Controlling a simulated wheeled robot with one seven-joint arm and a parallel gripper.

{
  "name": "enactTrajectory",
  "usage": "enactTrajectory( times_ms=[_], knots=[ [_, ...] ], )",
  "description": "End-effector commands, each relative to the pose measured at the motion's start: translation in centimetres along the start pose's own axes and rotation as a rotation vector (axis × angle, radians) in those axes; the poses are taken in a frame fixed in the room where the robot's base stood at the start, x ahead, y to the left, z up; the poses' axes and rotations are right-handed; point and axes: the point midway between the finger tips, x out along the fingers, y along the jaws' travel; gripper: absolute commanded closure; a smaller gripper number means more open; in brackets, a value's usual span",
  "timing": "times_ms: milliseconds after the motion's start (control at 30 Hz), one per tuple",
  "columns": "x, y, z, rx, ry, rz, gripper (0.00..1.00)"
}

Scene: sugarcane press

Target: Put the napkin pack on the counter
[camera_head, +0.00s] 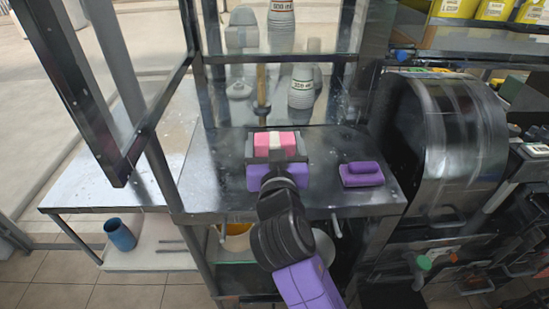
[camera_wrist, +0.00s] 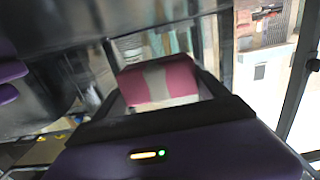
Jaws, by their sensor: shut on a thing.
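The napkin pack (camera_head: 275,144) is a pink block with a white band across its middle. It is between the fingers of my gripper (camera_head: 276,146), above or on the dark metal counter (camera_head: 215,182). In the wrist view the pack (camera_wrist: 158,82) shows between the two fingers of my gripper (camera_wrist: 160,85), which is shut on it. I cannot tell whether its underside touches the counter.
A purple folded item (camera_head: 361,175) lies on the counter to the right. Stacked cups (camera_head: 302,88) stand behind glass at the back. A metal frame post (camera_head: 160,165) rises at the left. A dark rounded machine (camera_head: 445,140) stands at the right.

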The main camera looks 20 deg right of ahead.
Motion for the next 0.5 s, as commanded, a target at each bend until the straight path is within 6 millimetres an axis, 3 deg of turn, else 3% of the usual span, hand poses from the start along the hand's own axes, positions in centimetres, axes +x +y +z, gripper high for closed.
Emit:
enactTrajectory(
  times_ms=[300,500],
  knots=[
    [0.2,0.0,3.8,-0.002,-0.001,0.0,0.6],
    [0.2,0.0,4.5,0.0,0.0,-0.001,0.6]
  ],
)
